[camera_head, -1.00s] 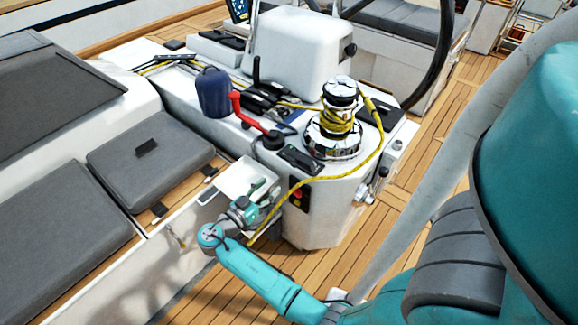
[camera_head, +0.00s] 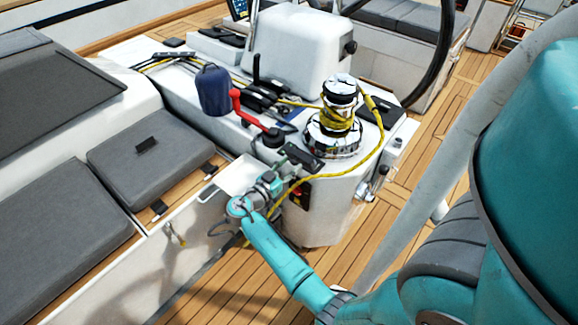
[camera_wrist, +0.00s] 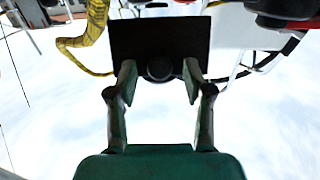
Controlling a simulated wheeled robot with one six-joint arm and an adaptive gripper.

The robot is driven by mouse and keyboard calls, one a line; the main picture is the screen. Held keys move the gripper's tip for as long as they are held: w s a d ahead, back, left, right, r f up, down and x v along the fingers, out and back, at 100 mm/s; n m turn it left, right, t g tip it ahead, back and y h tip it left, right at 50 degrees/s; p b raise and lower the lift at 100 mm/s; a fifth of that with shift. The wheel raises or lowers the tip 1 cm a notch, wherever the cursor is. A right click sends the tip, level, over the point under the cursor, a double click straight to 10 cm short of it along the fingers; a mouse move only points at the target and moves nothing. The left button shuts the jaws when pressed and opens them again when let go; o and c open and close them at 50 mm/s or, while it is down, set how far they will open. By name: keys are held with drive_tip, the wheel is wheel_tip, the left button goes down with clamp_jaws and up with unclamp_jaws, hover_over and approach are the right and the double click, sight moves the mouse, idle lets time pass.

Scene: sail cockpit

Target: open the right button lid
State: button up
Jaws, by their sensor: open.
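A black elongated button unit (camera_head: 307,160) lies on the white console top, between the red-handled winch and the chrome winch. Which part is the right lid is too small to tell in the head view. My gripper (camera_head: 287,157) is at its left end, partly covering it. In the wrist view a dark rectangular plate (camera_wrist: 160,32) with a round dark button or cap (camera_wrist: 159,69) is straight ahead. My gripper's green fingers (camera_wrist: 160,82) are apart, one on each side of the round part, with nothing held. Contact cannot be told.
The red winch handle (camera_head: 238,110) and blue bag (camera_head: 212,90) stand left of the unit. The chrome winch (camera_head: 335,125) with yellow rope (camera_head: 367,158) is to the right. A red switch panel (camera_head: 301,195) is on the console side below.

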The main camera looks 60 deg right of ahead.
drive_tip(key=shift+c, duration=0.3)
clamp_jaws()
drive_tip(key=shift+s+d+r+y, duration=0.1)
drive_tip(key=shift+d+r+y, duration=0.25)
drive_tip(key=shift+y, duration=0.35)
drive_tip(key=shift+s+d+r+y, duration=0.1)
drive_tip(key=shift+d+r+y, duration=0.2)
drive_tip(key=shift+y, duration=0.4)
drive_tip(key=shift+o, duration=0.3)
unclamp_jaws()
drive_tip(key=shift+w+a+r+t, duration=0.1)
drive_tip(key=shift+t, duration=0.2)
drive_tip(key=v, duration=1.2)
